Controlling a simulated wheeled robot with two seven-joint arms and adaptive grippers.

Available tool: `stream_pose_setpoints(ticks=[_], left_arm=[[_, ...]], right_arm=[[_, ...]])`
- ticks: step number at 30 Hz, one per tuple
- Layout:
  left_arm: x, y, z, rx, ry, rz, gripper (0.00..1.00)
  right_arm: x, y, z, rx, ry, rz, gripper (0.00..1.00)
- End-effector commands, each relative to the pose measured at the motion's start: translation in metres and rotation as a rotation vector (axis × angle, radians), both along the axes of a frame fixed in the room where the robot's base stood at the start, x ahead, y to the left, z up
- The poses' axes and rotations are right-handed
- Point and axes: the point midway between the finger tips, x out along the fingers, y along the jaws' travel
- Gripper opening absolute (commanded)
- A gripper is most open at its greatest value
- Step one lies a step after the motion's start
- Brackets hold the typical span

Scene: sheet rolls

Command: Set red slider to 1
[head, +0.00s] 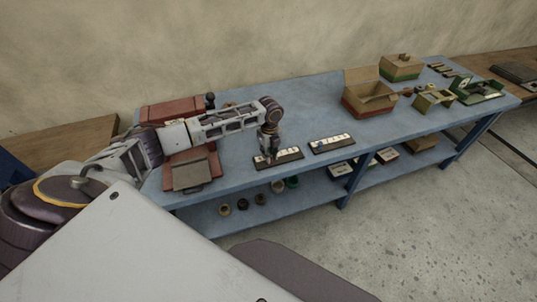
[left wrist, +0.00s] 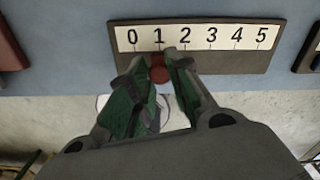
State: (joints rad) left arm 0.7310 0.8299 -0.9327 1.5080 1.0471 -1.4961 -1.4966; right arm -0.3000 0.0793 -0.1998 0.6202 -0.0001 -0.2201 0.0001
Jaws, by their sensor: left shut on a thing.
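The slider board (left wrist: 205,66) has a white strip printed 0 to 5. In the left wrist view the red slider knob (left wrist: 159,74) shows below the strip, roughly in line with the 1 mark. My left gripper (left wrist: 156,62) is shut on the red knob, one finger on each side of it. The fingers hide part of the board around the knob. In the head view my left gripper (head: 268,155) reaches down to the left one of two boards (head: 291,155) at the bench's front edge. The right gripper is not in view.
A second similar board (head: 331,144) lies to the right on the blue bench (head: 236,172). A red case (head: 170,110) is at the left, and an open cardboard box (head: 368,100) stands further right. Several small items lie on the lower shelf.

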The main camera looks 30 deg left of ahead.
Motion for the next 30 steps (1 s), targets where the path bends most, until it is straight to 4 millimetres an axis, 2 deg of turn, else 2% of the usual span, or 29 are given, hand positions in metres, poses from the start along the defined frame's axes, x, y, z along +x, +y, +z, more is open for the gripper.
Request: stream_pose_setpoints(ticks=[1,2,7,20,26,30], left_arm=[[0.001,0.001,0.001,0.000,-0.001,0.001,0.00],[0.001,0.001,0.001,0.000,-0.001,0.001,0.22],[0.000,0.000,0.001,0.000,-0.001,0.000,0.44],[0.000,0.000,0.003,0.000,0.000,0.000,0.44],[0.001,0.000,0.016,-0.001,-0.002,0.000,0.44],[0.000,0.001,0.033,0.001,-0.003,0.000,0.44]], right_arm=[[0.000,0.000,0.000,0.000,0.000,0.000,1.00],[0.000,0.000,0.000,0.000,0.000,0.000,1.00],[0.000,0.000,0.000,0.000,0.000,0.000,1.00],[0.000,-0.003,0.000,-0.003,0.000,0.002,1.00],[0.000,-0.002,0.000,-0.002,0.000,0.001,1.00],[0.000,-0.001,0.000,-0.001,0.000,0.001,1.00]])
